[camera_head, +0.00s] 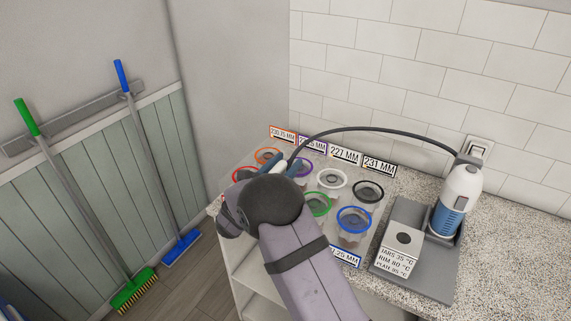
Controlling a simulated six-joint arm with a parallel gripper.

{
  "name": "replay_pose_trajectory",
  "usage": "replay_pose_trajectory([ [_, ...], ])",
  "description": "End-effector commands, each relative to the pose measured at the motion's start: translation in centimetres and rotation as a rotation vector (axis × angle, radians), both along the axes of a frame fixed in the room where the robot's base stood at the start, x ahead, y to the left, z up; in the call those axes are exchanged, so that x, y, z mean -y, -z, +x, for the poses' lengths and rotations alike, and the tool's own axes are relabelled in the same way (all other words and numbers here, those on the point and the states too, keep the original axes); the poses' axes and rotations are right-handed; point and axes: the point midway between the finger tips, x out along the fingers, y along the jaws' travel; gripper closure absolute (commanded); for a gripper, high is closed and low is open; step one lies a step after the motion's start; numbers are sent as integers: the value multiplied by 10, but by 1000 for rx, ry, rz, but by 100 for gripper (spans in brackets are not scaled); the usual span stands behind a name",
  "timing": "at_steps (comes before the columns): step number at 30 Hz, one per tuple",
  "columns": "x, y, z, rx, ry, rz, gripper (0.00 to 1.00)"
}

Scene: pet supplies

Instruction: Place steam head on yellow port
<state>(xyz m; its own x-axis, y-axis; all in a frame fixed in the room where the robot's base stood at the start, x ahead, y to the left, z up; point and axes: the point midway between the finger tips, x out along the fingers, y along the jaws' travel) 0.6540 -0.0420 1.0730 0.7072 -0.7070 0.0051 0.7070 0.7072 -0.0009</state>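My gripper (268,190) is over the left part of the port board (335,270). My wrist hides its fingers, so I cannot see whether they hold anything. A dark hose (375,129) arches from the steamer bottle (456,201) to a small blue and white piece (297,167) beside my gripper, which looks like the steam head. Coloured ring ports show: orange (268,155), red (241,173), purple (302,167), white (332,178), green (318,205), blue (354,219) and black (368,190). No yellow port is visible; my arm covers part of the board.
The steamer stands on a grey tray (437,267) with a printed card block (398,250) on the speckled counter (516,235). Number labels (345,154) stand along the board's back. A tiled wall is behind.

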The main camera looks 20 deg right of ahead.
Motion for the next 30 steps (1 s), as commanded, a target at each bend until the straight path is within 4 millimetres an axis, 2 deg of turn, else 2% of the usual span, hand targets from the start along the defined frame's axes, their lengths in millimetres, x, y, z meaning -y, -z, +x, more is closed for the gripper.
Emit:
replay_pose_trajectory([
  [11, 0, -4, 0, 0, 0, 0, 60],
  [14, -7, -1, -6, 0, -2, 0, 60],
  [30, -70, -1, -69, 0, -4, 0, 60],
])
